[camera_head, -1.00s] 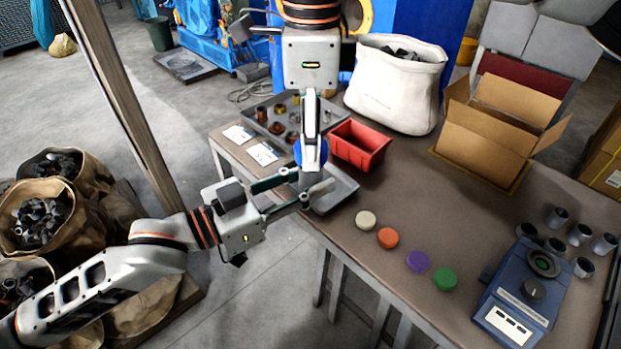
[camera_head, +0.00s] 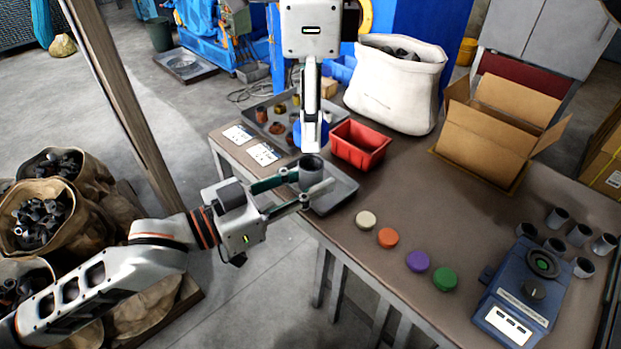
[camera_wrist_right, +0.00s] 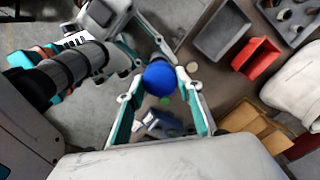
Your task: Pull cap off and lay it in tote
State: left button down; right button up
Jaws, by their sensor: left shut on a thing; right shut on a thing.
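My left gripper (camera_head: 315,187) is shut on a grey cylinder (camera_head: 311,177) and holds it upright over the front-left table edge. The cylinder's dark, open top shows. My right gripper (camera_head: 311,142) points down just above it, shut on a blue cap (camera_head: 297,135). The cap is clear of the cylinder and partly hidden by the fingers in the head view. In the right wrist view the cap (camera_wrist_right: 159,77) sits between the fingertips. A red tote (camera_head: 361,146) stands on the table right of the right gripper; its visible inside looks empty.
A grey tray (camera_head: 343,192) lies beneath the left gripper. A tray with small parts (camera_head: 262,117) lies behind. A white bag (camera_head: 397,88) and cardboard box (camera_head: 487,143) stand beyond the red tote. Loose caps (camera_head: 387,238) and a blue device (camera_head: 520,303) are at right.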

jog(key=shift+r, duration=1.05)
